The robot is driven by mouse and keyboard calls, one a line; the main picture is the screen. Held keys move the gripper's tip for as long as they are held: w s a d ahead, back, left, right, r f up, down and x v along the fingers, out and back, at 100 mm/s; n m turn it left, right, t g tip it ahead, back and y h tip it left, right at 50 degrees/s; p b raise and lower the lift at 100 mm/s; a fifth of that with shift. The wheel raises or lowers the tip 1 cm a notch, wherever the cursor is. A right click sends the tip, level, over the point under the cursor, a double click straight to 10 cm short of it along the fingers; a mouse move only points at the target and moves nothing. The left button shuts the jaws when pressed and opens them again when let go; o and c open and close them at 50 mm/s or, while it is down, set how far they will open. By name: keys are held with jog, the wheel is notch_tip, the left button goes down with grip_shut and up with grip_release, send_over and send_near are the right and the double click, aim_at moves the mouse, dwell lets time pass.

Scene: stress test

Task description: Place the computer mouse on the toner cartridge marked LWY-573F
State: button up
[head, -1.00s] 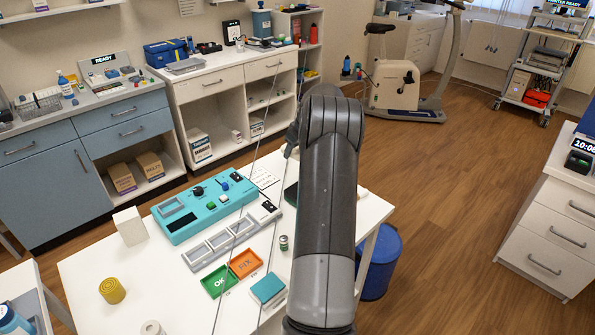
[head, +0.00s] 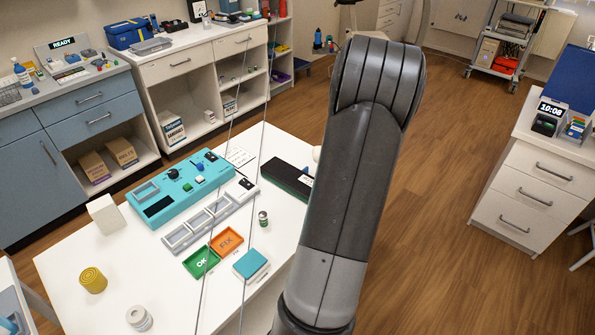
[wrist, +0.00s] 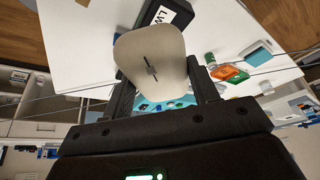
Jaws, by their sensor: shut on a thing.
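The pale computer mouse (wrist: 150,50) is between the two dark fingers of my gripper (wrist: 158,78) in the wrist view. The gripper is shut on it. The black toner cartridge (wrist: 148,13) lies just beyond the mouse, with a white label whose visible start reads "LW"; the mouse hides part of it. In the head view the cartridge (head: 279,172) lies on the white table's far right part, partly behind my arm. A small pale patch beside my arm may be the mouse. My gripper is hidden there. I cannot tell whether mouse and cartridge touch.
The white table (head: 75,255) also holds a teal control panel (head: 195,178), a grey slotted tray (head: 177,238), green OK (head: 201,264) and orange FIX (head: 227,242) trays, a teal-topped box (head: 250,263), a small can (head: 263,219) and a yellow roll (head: 93,280).

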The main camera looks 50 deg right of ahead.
send_over(293, 174)
jog(key=s+d, duration=0.1)
notch_tip(293, 174, down, 6)
jog(key=shift+f, duration=2.15)
jog(key=shift+f, duration=0.1)
jog(key=o, duration=1)
